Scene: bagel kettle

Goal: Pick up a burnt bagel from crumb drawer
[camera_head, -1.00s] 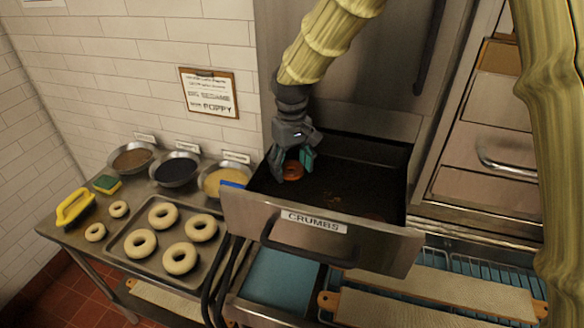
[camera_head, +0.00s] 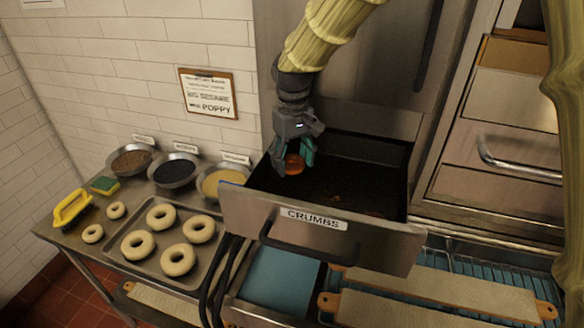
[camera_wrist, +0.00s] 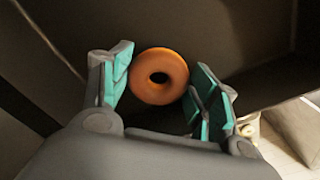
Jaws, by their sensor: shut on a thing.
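The crumb drawer (camera_head: 325,245), labelled CRUMBS, is pulled open, with a dark inside. My gripper (camera_head: 295,169) points down into its back left part. Its teal-padded fingers are shut on an orange-brown bagel (camera_head: 293,160). In the wrist view the bagel (camera_wrist: 160,58) sits between the two fingers (camera_wrist: 161,78), its hole facing the camera, with a pad at each side. I cannot tell whether the bagel is clear of the drawer floor.
Crumbs (camera_head: 336,198) lie on the drawer floor. Left is a counter with a tray (camera_head: 128,266) of pale bagels, topping bowls (camera_head: 174,172), a yellow-handled tool (camera_head: 72,208) and a sponge (camera_head: 104,185). Drawers (camera_head: 500,140) stand right. Long boards (camera_head: 440,312) lie below.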

